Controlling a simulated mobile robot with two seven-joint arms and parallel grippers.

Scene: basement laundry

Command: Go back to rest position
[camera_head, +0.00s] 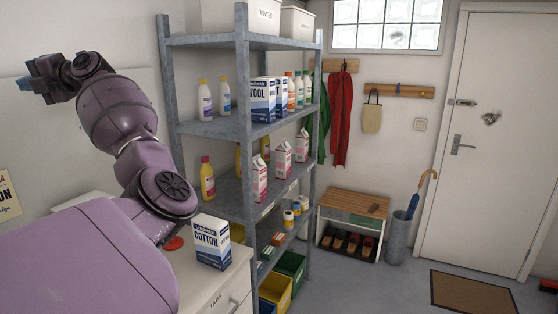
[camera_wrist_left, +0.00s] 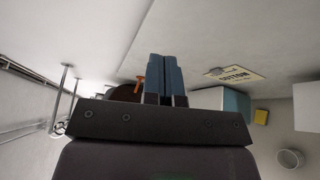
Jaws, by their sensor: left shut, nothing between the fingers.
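My left gripper (camera_head: 27,84) is raised at the upper left of the head view, in front of the pale wall and left of the shelf. In the left wrist view its two blue-grey fingers (camera_wrist_left: 164,70) stand close together, shut, with nothing between them. My purple left arm is bent and fills the left of the head view. My right gripper is not in view.
A metal shelf (camera_head: 244,88) with bottles and cartons stands right of my arm. A Cotton box (camera_head: 211,242) stands on the white cabinet (camera_head: 232,283) below. Further back are a shoe bench (camera_head: 352,202), an umbrella stand (camera_head: 396,240), a doormat (camera_head: 472,291) and a white door (camera_head: 490,140).

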